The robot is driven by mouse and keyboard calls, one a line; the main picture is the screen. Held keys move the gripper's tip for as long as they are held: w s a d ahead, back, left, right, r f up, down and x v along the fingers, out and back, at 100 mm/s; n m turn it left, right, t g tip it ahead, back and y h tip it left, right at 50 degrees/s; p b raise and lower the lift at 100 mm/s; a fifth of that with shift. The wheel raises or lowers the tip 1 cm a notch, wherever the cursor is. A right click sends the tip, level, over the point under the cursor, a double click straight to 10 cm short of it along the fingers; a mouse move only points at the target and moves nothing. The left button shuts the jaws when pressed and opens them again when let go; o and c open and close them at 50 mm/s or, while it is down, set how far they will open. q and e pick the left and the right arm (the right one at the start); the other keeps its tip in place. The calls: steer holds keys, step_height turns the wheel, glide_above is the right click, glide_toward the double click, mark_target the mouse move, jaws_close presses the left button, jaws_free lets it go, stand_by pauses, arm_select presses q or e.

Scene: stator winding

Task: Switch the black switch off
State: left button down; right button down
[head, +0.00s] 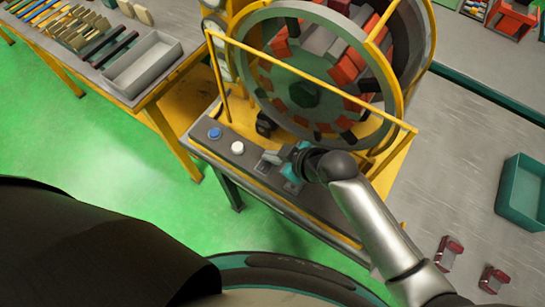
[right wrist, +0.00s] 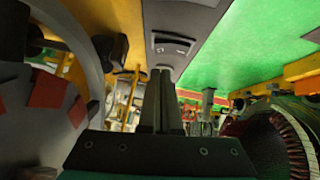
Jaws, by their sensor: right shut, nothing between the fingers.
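My right gripper (head: 270,158) reaches in from the right over the grey control panel (head: 322,207) at the front of the winding machine. Its fingers are shut with nothing between them. They also show in the right wrist view (right wrist: 160,76), pointing toward a grey plate with a dark switch-like fitting (right wrist: 172,41). The fingertips look close to this plate; I cannot tell whether they touch it. The switch's position is too small to read. In the head view the gripper hides part of the panel around it. My left gripper is not in view.
A blue button (head: 214,133) and a white button (head: 237,147) sit left of the gripper. A black fitting (head: 265,125) stands behind. The yellow guard bar (head: 312,78) and large ring (head: 262,30) rise above the panel. A green bin (head: 522,192) stands at right.

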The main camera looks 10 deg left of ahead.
mark_target(266, 164)
steer(key=shift+w+d+f, duration=0.1)
steer(key=shift+w+f, duration=0.05)
steer(key=shift+f, duration=0.95)
steer(key=shift+w+d+f+g+b, duration=0.15)
steer(key=shift+f+g+b, duration=0.2)
steer(key=shift+b, duration=0.2)
steer(key=shift+s, duration=0.2)
steer(key=shift+s+a+r+p, duration=0.15)
steer(key=shift+s+a+p, duration=0.25)
steer(key=shift+s+p, duration=0.3)
steer(key=shift+w, duration=0.1)
